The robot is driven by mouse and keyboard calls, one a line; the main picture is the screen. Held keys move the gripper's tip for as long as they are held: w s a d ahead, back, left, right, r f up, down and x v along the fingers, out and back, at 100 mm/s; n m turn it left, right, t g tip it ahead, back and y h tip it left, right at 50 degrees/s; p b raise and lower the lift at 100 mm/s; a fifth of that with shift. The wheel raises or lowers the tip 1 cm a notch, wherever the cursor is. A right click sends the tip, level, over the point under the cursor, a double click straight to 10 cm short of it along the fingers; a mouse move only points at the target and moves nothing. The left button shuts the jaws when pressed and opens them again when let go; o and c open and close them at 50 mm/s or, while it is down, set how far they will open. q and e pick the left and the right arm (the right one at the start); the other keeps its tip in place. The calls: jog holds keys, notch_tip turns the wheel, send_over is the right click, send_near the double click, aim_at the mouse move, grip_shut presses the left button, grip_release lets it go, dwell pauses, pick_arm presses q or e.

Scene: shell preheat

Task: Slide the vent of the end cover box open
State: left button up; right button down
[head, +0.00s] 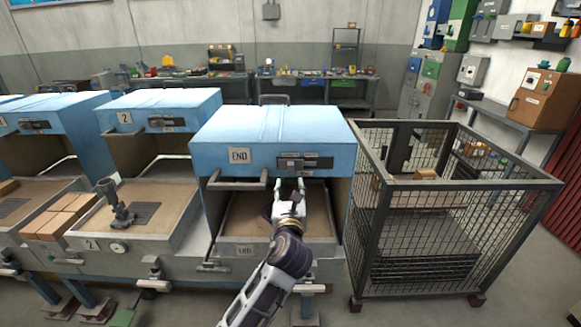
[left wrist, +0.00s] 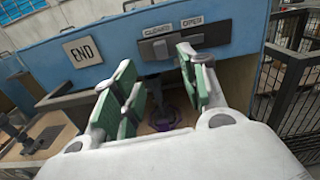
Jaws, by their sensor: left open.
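The blue end cover box (head: 275,135) carries an END label and stands at the middle of the head view. Its vent (head: 304,163) is a dark slotted plate on the front face, right of the label. In the left wrist view the vent (left wrist: 160,48) sits under labels reading CLOSED and OPEN. Which end the slide stands at is hard to tell. My left gripper (head: 290,188) is open and empty, just below and in front of the vent. Its green-padded fingers (left wrist: 155,65) point up toward the vent, and the right finger overlaps its lower edge in that view. My right gripper is not in view.
A grey bar handle (head: 236,184) juts from the box's front at left. A tray (head: 245,226) lies beneath the box. A mesh cage (head: 450,240) stands close on the right. A second blue cover (head: 160,108) stands to the left.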

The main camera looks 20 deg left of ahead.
aim_at(291, 168)
pick_arm(q)
jog(key=shift+m, duration=0.4)
jog(key=shift+w, duration=0.15)
jog(key=shift+x, duration=6.75)
jog(key=shift+f, duration=0.1)
grip_shut()
